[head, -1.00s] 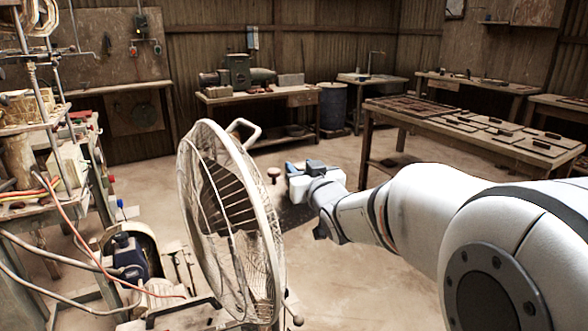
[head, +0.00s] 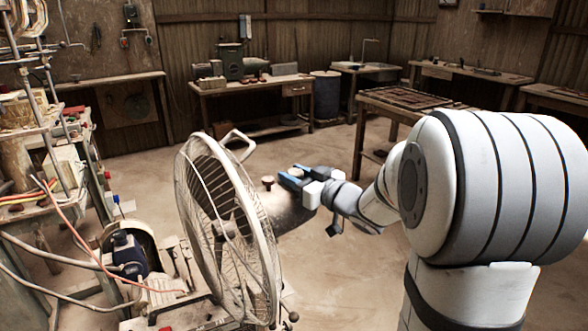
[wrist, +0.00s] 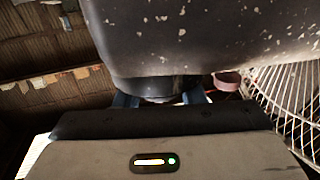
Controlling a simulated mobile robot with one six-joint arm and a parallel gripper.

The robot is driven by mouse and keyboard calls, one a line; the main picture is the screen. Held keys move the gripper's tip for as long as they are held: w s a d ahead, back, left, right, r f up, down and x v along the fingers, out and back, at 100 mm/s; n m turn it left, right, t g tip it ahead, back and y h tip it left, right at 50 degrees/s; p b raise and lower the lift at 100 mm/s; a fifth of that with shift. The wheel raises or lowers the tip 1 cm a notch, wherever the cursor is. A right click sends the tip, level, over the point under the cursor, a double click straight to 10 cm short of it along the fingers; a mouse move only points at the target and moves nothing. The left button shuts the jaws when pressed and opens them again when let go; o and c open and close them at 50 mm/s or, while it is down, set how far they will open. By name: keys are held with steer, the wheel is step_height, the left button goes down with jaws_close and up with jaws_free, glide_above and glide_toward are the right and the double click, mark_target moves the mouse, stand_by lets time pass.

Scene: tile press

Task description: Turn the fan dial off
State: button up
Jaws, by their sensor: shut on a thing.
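The fan (head: 228,225) stands in front of me in the head view, its wire cage worn and pale. Its dark motor housing (head: 290,212) is behind the cage, with a small round knob (head: 268,182) on top. In the wrist view the chipped grey housing (wrist: 200,35) fills the top, and the knob (wrist: 228,78) shows at its right. My gripper (head: 290,178) is at the housing's rear. Its blue fingers stand either side of a dark round part, seemingly the fan dial (wrist: 160,86), and are shut on it. The dial's setting is hidden.
The fan cage (wrist: 285,105) is close on the right in the wrist view. A cluttered rack (head: 50,170) with loose cables and a blue motor (head: 128,255) stands left. Workbenches (head: 250,87) line the back, and a table (head: 385,103) is behind my arm. The floor between is open.

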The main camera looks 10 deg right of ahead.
mark_target(301, 178)
steer(key=o, duration=1)
steer(key=v, duration=0.7)
steer(key=shift+s+d, duration=0.25)
steer(key=shift+s, duration=0.1)
